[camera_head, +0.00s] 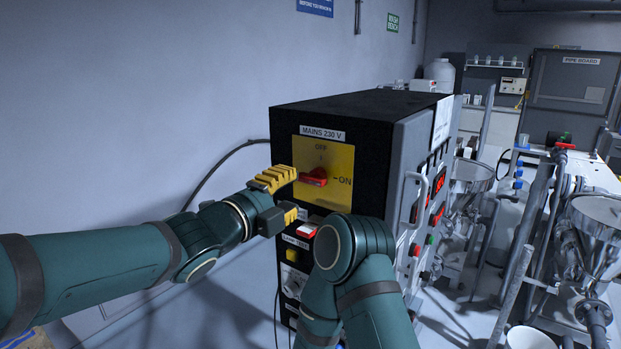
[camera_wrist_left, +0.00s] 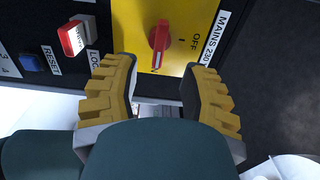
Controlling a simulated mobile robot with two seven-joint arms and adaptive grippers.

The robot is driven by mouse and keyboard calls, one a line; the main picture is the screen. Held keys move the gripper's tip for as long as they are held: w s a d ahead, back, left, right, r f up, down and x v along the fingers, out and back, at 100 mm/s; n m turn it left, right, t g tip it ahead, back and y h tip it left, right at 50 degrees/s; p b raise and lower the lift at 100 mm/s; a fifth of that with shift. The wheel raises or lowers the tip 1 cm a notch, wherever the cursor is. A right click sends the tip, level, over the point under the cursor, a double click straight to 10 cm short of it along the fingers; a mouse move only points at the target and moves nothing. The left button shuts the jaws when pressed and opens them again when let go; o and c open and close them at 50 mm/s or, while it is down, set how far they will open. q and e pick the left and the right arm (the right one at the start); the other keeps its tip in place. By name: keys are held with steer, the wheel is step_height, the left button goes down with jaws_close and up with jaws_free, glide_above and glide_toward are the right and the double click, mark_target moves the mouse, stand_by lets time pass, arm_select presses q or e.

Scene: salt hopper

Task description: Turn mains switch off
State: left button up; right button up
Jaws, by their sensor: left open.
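The mains switch is a red rotary knob (camera_head: 313,177) on a yellow plate (camera_head: 340,160) under the "MAINS 230 V" label, on the black side of a cabinet. Its handle lies roughly level, along the line toward ON at the right; OFF is above. My left gripper (camera_head: 288,194) is open, its yellow fingers just left of and below the knob. In the left wrist view, the knob (camera_wrist_left: 160,37) lies beyond and between the open fingertips (camera_wrist_left: 163,70), with no visible contact. My right gripper is not visible.
A blue reset button (camera_wrist_left: 30,62) shows in the left wrist view. The cabinet front at right has a handle (camera_head: 416,199). Steel hoppers (camera_head: 597,240) stand at right.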

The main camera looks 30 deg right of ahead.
mark_target(308, 181)
arm_select(q)
steer(key=p+x, duration=0.1)
steer(key=x, duration=0.6)
steer(key=shift+o, duration=0.2)
jaws_close()
